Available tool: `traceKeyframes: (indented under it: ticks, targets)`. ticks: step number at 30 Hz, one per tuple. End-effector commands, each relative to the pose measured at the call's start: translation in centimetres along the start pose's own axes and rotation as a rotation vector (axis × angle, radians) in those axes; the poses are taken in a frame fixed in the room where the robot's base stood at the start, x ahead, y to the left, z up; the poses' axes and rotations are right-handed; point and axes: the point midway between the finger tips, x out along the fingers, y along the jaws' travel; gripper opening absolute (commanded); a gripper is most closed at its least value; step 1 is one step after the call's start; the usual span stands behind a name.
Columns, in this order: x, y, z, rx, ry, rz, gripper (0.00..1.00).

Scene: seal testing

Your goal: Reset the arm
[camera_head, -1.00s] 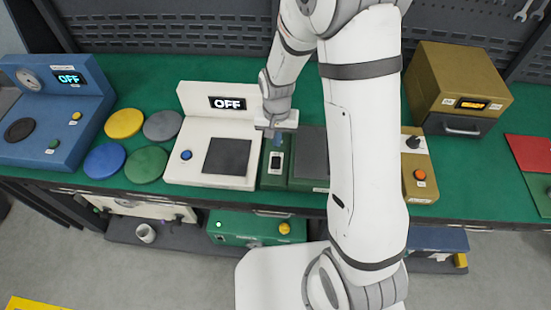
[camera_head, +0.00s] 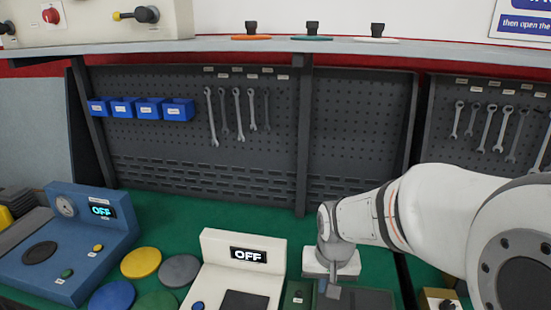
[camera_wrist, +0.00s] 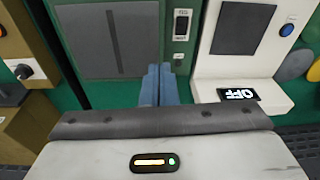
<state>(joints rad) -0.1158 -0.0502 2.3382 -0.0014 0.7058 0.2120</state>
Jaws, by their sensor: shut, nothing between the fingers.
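My gripper (camera_head: 333,290) hangs over the green bench at the lower right of the head view. In the wrist view its two blue fingers (camera_wrist: 160,84) are together with nothing between them. Beyond the fingertips lies a green unit with a grey plate (camera_wrist: 112,40) and a small dark switch (camera_wrist: 182,25). My fingers look apart from it, though the exact gap is hard to judge. My arm enters the head view from the right.
A white device (camera_head: 242,260) reading OFF stands left of my gripper. A blue device (camera_head: 70,245) also reads OFF. Coloured discs (camera_head: 141,262) lie between them. Behind are a pegboard with wrenches (camera_head: 238,112), blue bins (camera_head: 123,110) and a shelf (camera_head: 190,46).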

Motion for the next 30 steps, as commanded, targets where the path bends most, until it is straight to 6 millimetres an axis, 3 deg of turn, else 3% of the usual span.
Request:
traceKeyframes:
  ticks: [1,6,12,18,30]
  targets:
    - [-1.6,0.7,0.8,-0.007,0.026,-0.003,0.00]
    - [-5.6,2.7,4.2,-0.047,0.083,-0.002,0.00]
    - [-8.4,4.3,7.8,-0.085,0.135,0.006,0.00]
    - [-9.3,4.8,9.5,-0.103,0.156,0.011,0.00]
    - [-9.4,4.8,9.6,-0.105,0.156,0.011,0.00]
